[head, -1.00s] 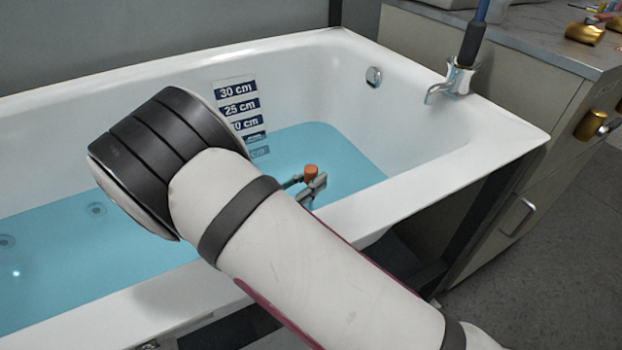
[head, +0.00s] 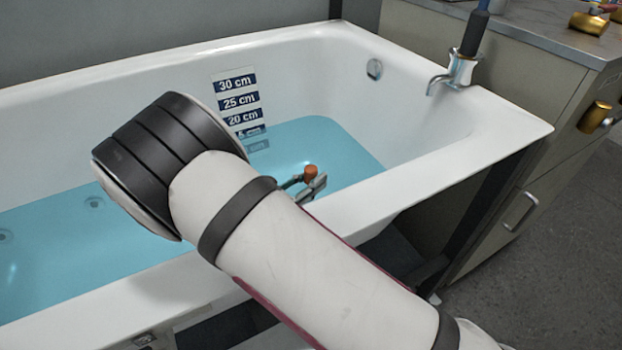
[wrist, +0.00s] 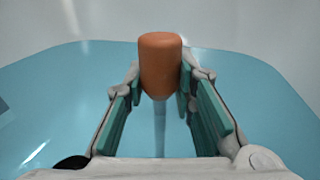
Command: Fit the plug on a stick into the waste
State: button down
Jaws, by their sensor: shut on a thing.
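An orange-brown handle end (wrist: 160,66) stands between the fingers of my gripper (wrist: 160,95) in the wrist view, with a pale thin stick (wrist: 160,128) running down from it. I take this to be the plug on a stick. My gripper is shut on it. In the head view the orange handle (head: 311,170) and part of my gripper (head: 312,188) show just past my arm, over the water. The plug at the lower end is not visible. The waste is not clearly visible in either view; my arm covers part of the tub.
The white bathtub (head: 440,165) holds blue water (head: 325,145). A depth scale (head: 238,103) is on its inner wall. A cabinet (head: 540,110) stands behind the right end.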

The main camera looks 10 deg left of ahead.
jog(key=shift+f, duration=0.4)
jog(key=c, duration=1.2)
grip_release()
jog(key=shift+c, duration=0.2)
jog(key=shift+r, duration=0.1)
notch_tip(320, 180, up, 10)
jog(key=shift+f, duration=0.1)
